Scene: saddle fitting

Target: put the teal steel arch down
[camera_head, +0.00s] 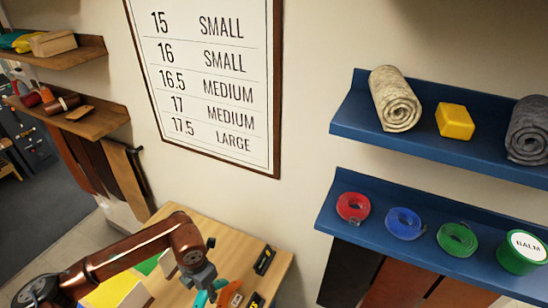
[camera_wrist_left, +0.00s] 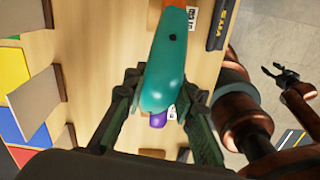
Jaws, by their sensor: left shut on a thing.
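The teal steel arch (camera_wrist_left: 168,62) is a long smooth piece with a small dark hole, held between the two fingers of my left gripper (camera_wrist_left: 163,84) in the left wrist view. In the head view the left gripper (camera_head: 203,280) is over the table near its right part, and a bit of the teal arch (camera_head: 203,298) shows just below it. The arch's lower end is cut off there, and I cannot tell whether it touches the table. My right gripper (camera_wrist_left: 279,73) shows at the right of the left wrist view, its fingers apart and empty.
The wooden table (camera_head: 218,234) carries an orange piece (camera_head: 230,292) close beside the arch and black labelled items (camera_head: 264,260) to the right. A purple piece (camera_wrist_left: 157,119) shows by the arch's end. Coloured panels (camera_wrist_left: 28,112) line the table's other side. Blue shelves (camera_head: 440,150) hang at right.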

